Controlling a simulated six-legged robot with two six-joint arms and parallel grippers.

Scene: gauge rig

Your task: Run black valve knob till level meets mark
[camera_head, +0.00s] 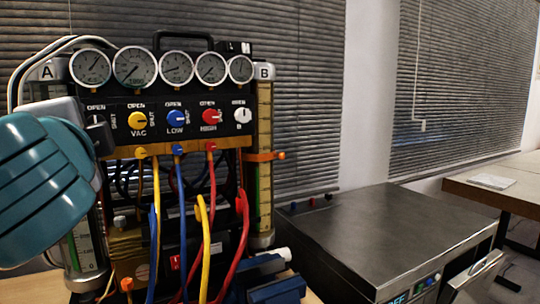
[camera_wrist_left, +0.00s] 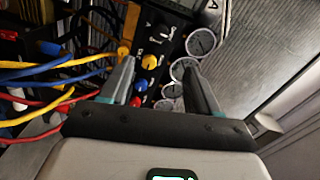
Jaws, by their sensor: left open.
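The valve panel (camera_head: 190,137) stands upright with several knobs in a row. The black valve knob (camera_head: 97,119) is at the left end, partly hidden by my left arm; in the left wrist view it (camera_wrist_left: 161,38) lies beyond the fingertips. Sight tube A (camera_head: 82,245) is mostly behind my arm, and its level cannot be read. Sight tube B (camera_head: 265,105) stands at right with an orange marker band (camera_head: 264,156). My left gripper (camera_wrist_left: 160,66) is open and empty, its fingers pointing at the panel. My right gripper is not in view.
Yellow (camera_head: 138,118), blue (camera_head: 177,118) and red (camera_head: 211,116) knobs sit right of the black one, below several gauges (camera_head: 135,67). Coloured hoses (camera_head: 183,215) hang in front. A dark metal cabinet (camera_head: 380,230) stands at right.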

